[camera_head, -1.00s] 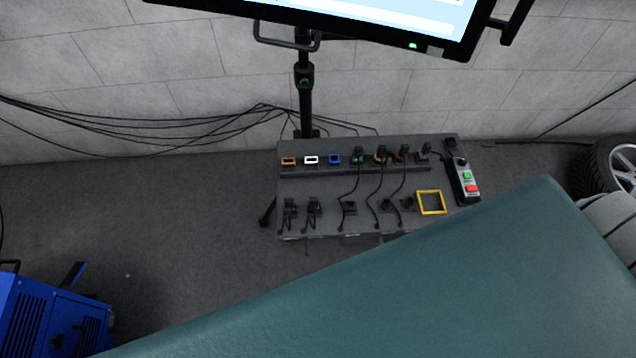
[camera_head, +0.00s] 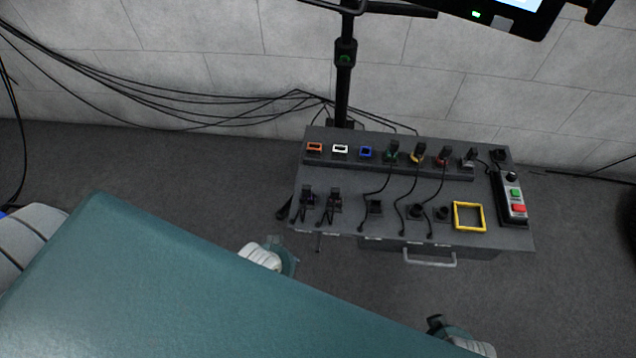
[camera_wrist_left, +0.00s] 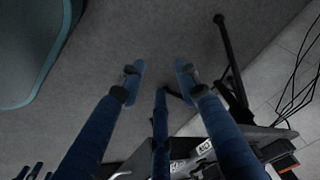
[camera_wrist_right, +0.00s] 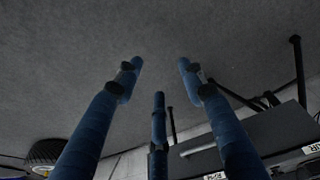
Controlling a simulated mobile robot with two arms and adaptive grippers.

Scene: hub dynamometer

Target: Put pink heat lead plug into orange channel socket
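The orange channel socket (camera_head: 314,147) is an orange-framed square at the left end of the back row on the grey bench panel. It looks empty. Black plugs with leads, including one at the left (camera_head: 307,197), stand in a front row. I cannot make out which plug is pink. My left gripper (camera_wrist_left: 160,82) has its blue fingers spread and empty, with the bench at the lower right of its view. My right gripper (camera_wrist_right: 160,82) is also spread and empty over bare floor, with the bench edge at the right. The head view does not show the fingers clearly.
White (camera_head: 340,149) and blue (camera_head: 366,151) sockets look empty; several sockets to the right hold plugs with leads. A yellow frame (camera_head: 468,216) and a button box (camera_head: 514,200) are at the right. A stand post (camera_head: 343,95) rises behind.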

